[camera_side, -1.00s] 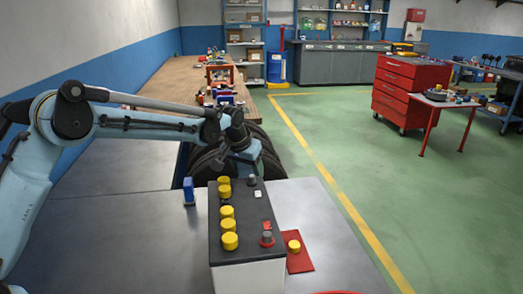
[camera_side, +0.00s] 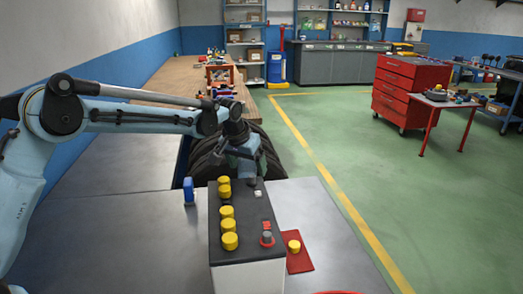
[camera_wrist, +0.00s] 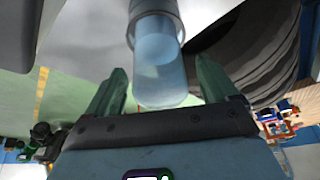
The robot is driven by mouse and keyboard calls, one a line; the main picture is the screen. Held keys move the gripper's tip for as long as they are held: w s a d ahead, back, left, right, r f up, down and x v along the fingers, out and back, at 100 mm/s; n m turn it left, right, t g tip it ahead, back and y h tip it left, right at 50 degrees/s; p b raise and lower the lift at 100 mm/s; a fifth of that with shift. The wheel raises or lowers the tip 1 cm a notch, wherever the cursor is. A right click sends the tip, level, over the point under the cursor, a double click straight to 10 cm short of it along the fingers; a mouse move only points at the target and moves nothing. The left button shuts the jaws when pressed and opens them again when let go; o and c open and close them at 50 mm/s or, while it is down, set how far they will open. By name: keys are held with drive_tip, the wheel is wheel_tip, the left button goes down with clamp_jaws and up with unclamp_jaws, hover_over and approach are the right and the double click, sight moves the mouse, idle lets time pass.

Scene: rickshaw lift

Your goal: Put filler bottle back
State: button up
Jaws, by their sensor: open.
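A clear bottle with pale blue liquid (camera_wrist: 160,75) shows in the wrist view, its rounded end between the two green-grey fingers and its other end inside a grey collar. My gripper (camera_wrist: 160,66) is open around it, with a gap visible on both sides. In the side view my gripper (camera_side: 247,162) hangs just beyond the far end of the battery (camera_side: 240,215), in front of the dark tyre. The bottle cannot be made out clearly there. The battery has several yellow caps along its left side.
A small blue object (camera_side: 189,190) stands on the grey bench (camera_side: 120,215) left of the battery. A yellow cap (camera_side: 294,246) sits on a red pad (camera_side: 300,262) to the battery's right. The dark ribbed tyre (camera_wrist: 240,45) is close to my right finger in the wrist view.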

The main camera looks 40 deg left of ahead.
drive_tip(key=a+v, duration=0.1)
drive_tip(key=v, duration=0.9)
drive_tip(key=s+d+r+t, duration=0.1)
drive_tip(key=s+r, duration=0.1)
drive_tip(key=s, duration=1)
drive_tip(key=s+f+m+t, duration=0.1)
drive_tip(key=s+f, duration=0.5)
drive_tip(key=s, duration=0.6)
drive_tip(key=shift+s+d+f+m+t+h, duration=0.2)
drive_tip(key=shift+s+f+m+t+h, duration=0.1)
drive_tip(key=shift+s+m+h, duration=0.1)
drive_tip(key=shift+r, duration=0.1)
